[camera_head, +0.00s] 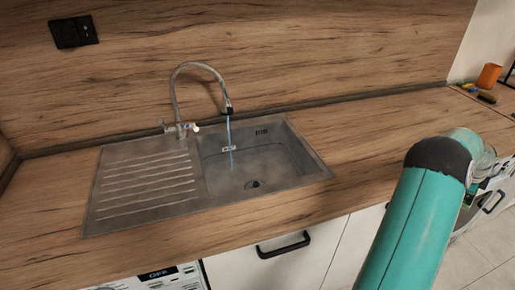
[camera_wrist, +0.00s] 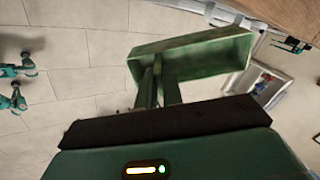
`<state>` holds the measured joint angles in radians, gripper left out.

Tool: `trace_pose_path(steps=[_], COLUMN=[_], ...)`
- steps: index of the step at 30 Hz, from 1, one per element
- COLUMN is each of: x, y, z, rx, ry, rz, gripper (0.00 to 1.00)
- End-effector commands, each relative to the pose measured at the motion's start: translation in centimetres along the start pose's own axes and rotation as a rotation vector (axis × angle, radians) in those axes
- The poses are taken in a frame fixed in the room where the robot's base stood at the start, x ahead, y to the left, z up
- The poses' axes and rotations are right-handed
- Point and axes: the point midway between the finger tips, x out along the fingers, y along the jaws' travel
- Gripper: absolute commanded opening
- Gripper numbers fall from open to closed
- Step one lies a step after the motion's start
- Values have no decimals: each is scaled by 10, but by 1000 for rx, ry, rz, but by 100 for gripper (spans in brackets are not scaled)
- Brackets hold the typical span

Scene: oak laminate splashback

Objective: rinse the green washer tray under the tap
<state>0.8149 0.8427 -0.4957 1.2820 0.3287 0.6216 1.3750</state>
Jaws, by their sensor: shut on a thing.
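The green washer tray (camera_wrist: 205,58) is in the wrist view, a shallow open box seen tilted. My gripper (camera_wrist: 157,72) is shut on its near left part, and the tray is held in the air above the tiled floor. In the head view my arm reaches to the right, past the counter's front edge, and hides most of the gripper and tray. The tap (camera_head: 176,88) arches over the sink basin (camera_head: 255,165), and a thin stream of water (camera_head: 229,135) runs from its spout into the basin.
A ribbed drainboard (camera_head: 145,190) lies left of the basin. The wooden counter (camera_head: 375,135) is clear right of the sink. An orange cup (camera_head: 489,76) and small items stand at the far right. A black socket (camera_head: 73,32) is on the splashback. A drawer handle (camera_head: 284,246) sticks out below the sink.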

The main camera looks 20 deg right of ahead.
Motion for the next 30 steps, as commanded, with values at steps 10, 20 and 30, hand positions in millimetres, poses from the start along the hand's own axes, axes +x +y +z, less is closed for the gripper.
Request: trace_pose_path(steps=[10, 20, 30], x=[-4, -1, 2], y=[5, 1, -3], z=[5, 2, -3], rx=[1, 0, 0], ry=[0, 0, 0], rz=[-1, -2, -1], gripper=[0, 0, 0])
